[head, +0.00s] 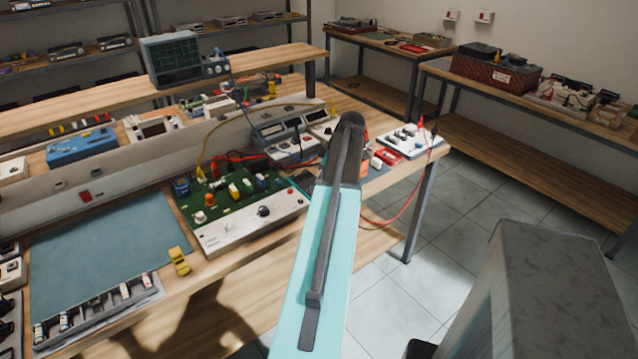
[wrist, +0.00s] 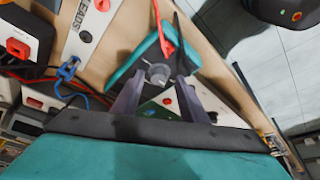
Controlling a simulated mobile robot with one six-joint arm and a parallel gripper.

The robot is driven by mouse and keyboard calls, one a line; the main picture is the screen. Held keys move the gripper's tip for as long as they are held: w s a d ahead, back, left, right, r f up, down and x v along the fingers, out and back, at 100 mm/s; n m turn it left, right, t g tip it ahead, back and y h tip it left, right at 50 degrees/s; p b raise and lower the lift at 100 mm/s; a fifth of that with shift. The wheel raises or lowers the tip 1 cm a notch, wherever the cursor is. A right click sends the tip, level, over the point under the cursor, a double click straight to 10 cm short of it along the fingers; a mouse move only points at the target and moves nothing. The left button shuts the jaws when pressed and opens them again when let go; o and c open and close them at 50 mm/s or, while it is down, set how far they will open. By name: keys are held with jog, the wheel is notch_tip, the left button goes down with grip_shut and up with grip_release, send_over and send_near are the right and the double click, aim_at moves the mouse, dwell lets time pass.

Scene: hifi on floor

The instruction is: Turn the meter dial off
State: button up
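The meter (wrist: 124,70) shows in the wrist view as a teal body, partly covered by my gripper. Its round grey dial (wrist: 157,74) has a light mark on top. My gripper (wrist: 163,80) is open, its two dark fingers apart on either side of the dial. I cannot tell whether either finger touches the dial. In the head view my teal arm reaches over the bench and hides the fingers and the meter.
A green circuit board unit (head: 238,205) with knobs stands on the wooden bench left of my arm. A white panel (head: 408,140) with red leads lies at the bench's right end. In the wrist view, red leads (wrist: 163,32) and a blue cable (wrist: 68,72) lie near the meter.

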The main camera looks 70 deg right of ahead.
jog(key=shift+r, duration=0.1)
jog(key=b+v, duration=0.2)
jog(key=v, duration=1.1)
jog(key=shift+r, duration=0.25)
jog(key=shift+s, duration=0.1)
dwell(0.5)
